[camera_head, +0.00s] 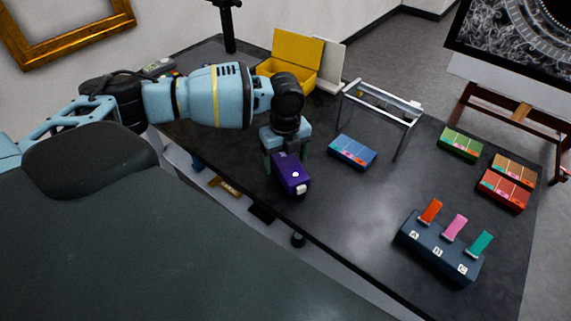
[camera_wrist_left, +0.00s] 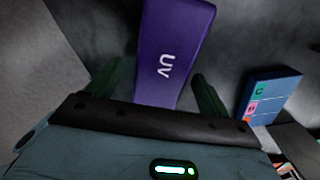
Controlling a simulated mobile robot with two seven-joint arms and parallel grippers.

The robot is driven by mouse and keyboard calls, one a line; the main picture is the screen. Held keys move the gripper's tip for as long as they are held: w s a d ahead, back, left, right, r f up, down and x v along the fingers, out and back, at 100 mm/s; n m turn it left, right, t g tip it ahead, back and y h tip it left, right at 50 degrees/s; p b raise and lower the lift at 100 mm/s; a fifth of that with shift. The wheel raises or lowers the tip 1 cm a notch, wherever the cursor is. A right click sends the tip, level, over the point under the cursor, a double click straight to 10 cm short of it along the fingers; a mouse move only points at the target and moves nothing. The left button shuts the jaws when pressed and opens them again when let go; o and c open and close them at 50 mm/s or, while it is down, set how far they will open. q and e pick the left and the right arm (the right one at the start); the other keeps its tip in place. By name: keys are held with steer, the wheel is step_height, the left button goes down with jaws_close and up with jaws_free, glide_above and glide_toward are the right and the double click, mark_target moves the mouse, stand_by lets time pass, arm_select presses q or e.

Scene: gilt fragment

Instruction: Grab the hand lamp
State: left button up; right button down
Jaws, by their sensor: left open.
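The hand lamp is a purple box-shaped device (camera_head: 292,178) near the front edge of the dark table in the head view. In the left wrist view the lamp (camera_wrist_left: 172,48) bears white "UV" lettering. My left gripper (camera_head: 286,155) is over the lamp's far end, pointing down. Its fingers are open, and in the left wrist view (camera_wrist_left: 163,92) they stand on either side of the lamp's near end, with gaps visible. Whether the lamp rests fully on the table is hard to tell. My right gripper is not in view.
A blue box (camera_head: 352,152) lies right of the lamp, near a metal-framed stand (camera_head: 384,104). A yellow open case (camera_head: 291,62) stands behind. A dark block with coloured tabs (camera_head: 436,249) is at front right. Green (camera_head: 461,143) and red (camera_head: 503,190) boxes lie at the right edge.

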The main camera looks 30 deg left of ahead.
mark_target(285, 159)
arm_select(q)
steer(key=c, duration=1.2)
steer(key=shift+c, duration=0.4)
steer(key=shift+r, duration=0.2)
